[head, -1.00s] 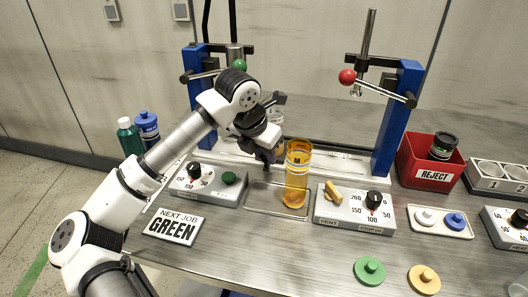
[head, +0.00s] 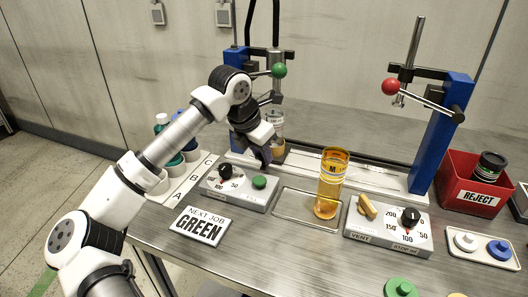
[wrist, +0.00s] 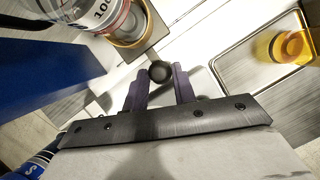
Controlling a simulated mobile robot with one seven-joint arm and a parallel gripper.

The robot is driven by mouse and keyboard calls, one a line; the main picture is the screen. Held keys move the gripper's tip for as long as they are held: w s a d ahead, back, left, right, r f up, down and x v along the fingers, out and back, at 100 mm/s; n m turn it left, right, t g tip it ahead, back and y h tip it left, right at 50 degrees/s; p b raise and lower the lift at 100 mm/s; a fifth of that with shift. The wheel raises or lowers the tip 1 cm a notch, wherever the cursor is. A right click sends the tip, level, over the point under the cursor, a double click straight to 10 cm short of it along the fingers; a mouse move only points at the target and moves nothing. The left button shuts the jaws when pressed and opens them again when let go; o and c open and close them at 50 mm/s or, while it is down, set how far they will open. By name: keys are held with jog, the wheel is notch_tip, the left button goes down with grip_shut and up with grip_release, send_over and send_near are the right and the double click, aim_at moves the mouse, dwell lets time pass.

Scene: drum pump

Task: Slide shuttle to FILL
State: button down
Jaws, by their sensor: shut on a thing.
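My gripper (head: 262,157) is at the left station, in front of the rail. In the wrist view its two dark fingers (wrist: 158,88) are shut on a round black knob (wrist: 160,71). The knob is at the end of the shuttle, whose plate (wrist: 152,47) carries a clear cup with an amber base. In the head view the clear cup (head: 276,123) stands upright near the left blue post (head: 240,85), below the green-balled lever (head: 279,70). My gripper hides most of the shuttle there. I cannot read a FILL mark.
An amber cylinder (head: 333,180) stands in a shallow tray (head: 290,215) to the right. Control boxes with dials (head: 240,185) (head: 390,232) flank it. The right blue post (head: 439,130) holds a red-balled lever (head: 390,87). A red REJECT bin (head: 470,195) is beyond.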

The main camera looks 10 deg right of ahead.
jog(key=c, duration=1.1)
grip_release()
jog(key=shift+w+a, duration=0.15)
jog(key=shift+a, duration=0.1)
jog(key=shift+c, duration=0.2)
jog(key=shift+a+r, duration=0.2)
jog(key=shift+r, duration=0.35)
jog(key=s+a+r+b, duration=0.1)
jog(key=s+a+b, duration=0.2)
jog(key=s+a, duration=0.4)
jog(key=a, duration=0.3)
jog(key=shift+s+a+r, duration=0.2)
jog(key=shift+a+r, duration=0.05)
jog(key=shift+r, duration=0.15)
